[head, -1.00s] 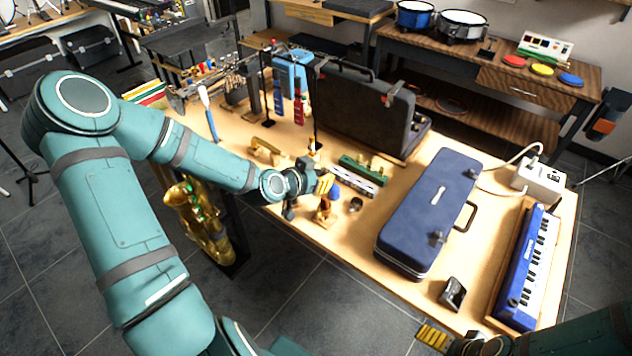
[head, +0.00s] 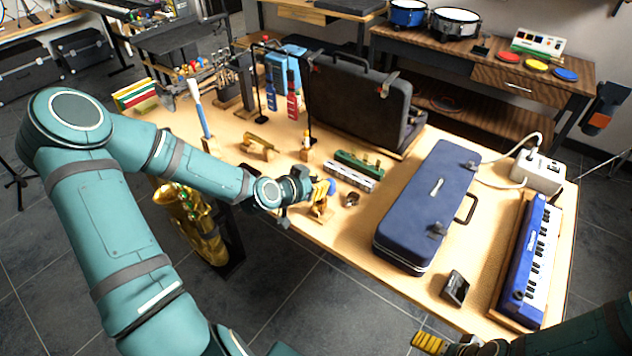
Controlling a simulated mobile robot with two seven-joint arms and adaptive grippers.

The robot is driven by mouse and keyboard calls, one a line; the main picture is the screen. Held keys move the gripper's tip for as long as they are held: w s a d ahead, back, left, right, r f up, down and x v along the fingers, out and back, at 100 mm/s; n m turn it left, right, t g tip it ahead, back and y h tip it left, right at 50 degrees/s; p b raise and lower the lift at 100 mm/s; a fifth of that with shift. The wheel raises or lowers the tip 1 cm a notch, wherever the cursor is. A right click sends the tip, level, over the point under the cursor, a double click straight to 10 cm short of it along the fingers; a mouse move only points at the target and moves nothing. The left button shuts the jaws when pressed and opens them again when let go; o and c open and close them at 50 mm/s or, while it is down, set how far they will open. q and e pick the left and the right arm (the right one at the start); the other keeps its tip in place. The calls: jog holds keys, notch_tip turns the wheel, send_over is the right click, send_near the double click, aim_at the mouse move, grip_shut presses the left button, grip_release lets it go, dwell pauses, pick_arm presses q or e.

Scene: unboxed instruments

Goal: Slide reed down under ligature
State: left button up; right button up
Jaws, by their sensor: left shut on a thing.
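My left gripper (head: 314,192) is shut at the table's front edge, beside a small stand (head: 320,212) with gold-coloured parts. A thin thing is between its fingers; it looks to be the reed, but it is too small and too covered to make out. The mouthpiece and ligature seem to be at this stand, mostly hidden by the gripper; I cannot tell whether the reed touches them. My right gripper (head: 430,343), with yellow ridged fingers, is at the bottom edge, away from the stand. Its opening cannot be judged.
A blue round thing (head: 331,186) and a small dark ring-like piece (head: 351,199) are close to the stand. A harmonica (head: 349,176) lies behind. A blue case (head: 428,208) is to the right. A saxophone (head: 200,228) stands before the table, below my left arm.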

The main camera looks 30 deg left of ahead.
aim_at(316, 206)
dwell(0.4)
pick_arm(q)
jog(key=shift+n+y+b, duration=0.3)
jog(key=shift+y+b, duration=0.05)
jog(key=shift+y, duration=0.05)
jog(key=shift+d, duration=0.1)
jog(key=shift+y, duration=0.3)
dwell(0.3)
jog(key=shift+f+b, duration=0.1)
jog(key=shift+b, duration=0.3)
jog(key=shift+f, duration=0.25)
jog(key=shift+f+b, duration=0.3)
jog(key=shift+b, duration=0.4)
dwell(0.7)
jog(key=shift+f+b, duration=1)
jog(key=shift+f, duration=0.1)
dwell(0.7)
jog(key=shift+f, duration=0.65)
dwell(0.3)
